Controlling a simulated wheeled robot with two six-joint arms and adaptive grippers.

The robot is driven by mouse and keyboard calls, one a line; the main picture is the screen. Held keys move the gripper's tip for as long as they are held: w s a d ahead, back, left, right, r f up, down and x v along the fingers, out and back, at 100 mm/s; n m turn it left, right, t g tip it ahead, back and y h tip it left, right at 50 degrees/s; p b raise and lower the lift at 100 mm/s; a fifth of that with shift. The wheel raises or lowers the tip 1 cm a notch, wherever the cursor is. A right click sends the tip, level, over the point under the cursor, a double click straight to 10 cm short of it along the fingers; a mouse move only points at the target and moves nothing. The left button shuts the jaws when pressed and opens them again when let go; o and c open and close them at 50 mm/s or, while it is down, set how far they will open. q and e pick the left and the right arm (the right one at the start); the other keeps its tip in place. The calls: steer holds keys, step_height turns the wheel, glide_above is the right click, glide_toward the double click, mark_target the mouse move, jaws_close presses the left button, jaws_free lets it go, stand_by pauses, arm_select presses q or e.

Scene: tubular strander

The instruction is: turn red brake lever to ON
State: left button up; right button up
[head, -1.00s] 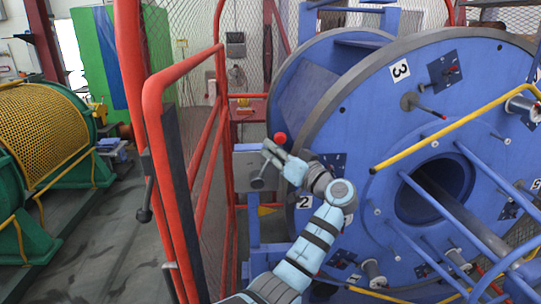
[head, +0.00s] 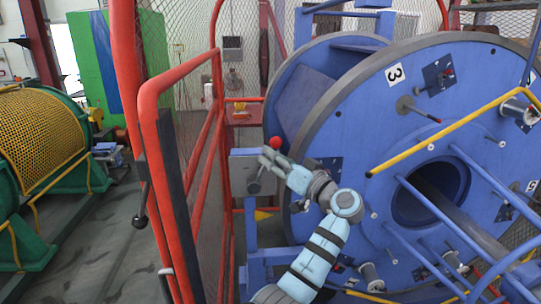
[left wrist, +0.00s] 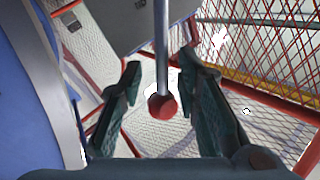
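The brake lever is a thin metal rod with a red ball knob (head: 276,143). In the head view the knob shows just above my left gripper (head: 268,162). In the left wrist view the red knob (left wrist: 162,106) and its rod lie between the two dark fingers of my left gripper (left wrist: 160,95). The fingers are apart, with a gap on both sides of the knob, so the gripper is open and not holding it. The lever's grey box (head: 245,168) stands behind the gripper, partly covered by it. My right gripper is not in view.
A large blue disc (head: 350,130) marked 3 stands right of the lever, close to my left arm. A red guard frame with mesh (head: 165,85) stands to the left. Yellow and blue rails (head: 440,140) cross the right side. Floor shows at lower left.

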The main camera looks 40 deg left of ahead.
arm_select(q)
steer(key=d+f, duration=0.1)
steer(key=d, duration=0.9)
steer(key=shift+s, duration=0.35)
